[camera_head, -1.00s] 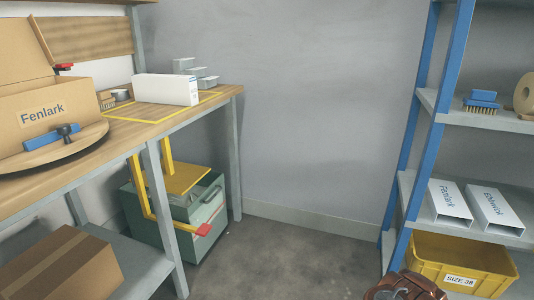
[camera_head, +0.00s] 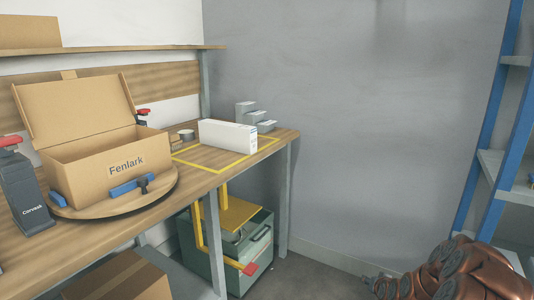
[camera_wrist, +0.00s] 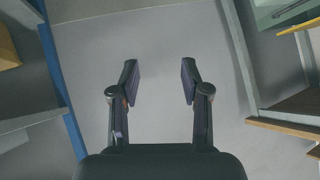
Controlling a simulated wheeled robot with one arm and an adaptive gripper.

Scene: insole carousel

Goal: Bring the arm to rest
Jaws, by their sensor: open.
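My gripper (camera_wrist: 160,84) shows in the wrist view with its two dark fingers spread apart and nothing between them. Grey floor or wall lies beyond the fingertips. In the head view, part of my copper-coloured arm (camera_head: 465,272) shows at the lower right, in front of the grey wall and near the blue shelf rack. The gripper's fingers cannot be made out clearly in the head view.
An open Fenlark box (camera_head: 105,172) sits on a round wooden turntable (camera_head: 120,205) on the bench. A white box (camera_head: 228,136) lies within a yellow outline. A green case (camera_head: 260,255) stands under the bench. A blue-framed rack (camera_head: 490,150) stands right.

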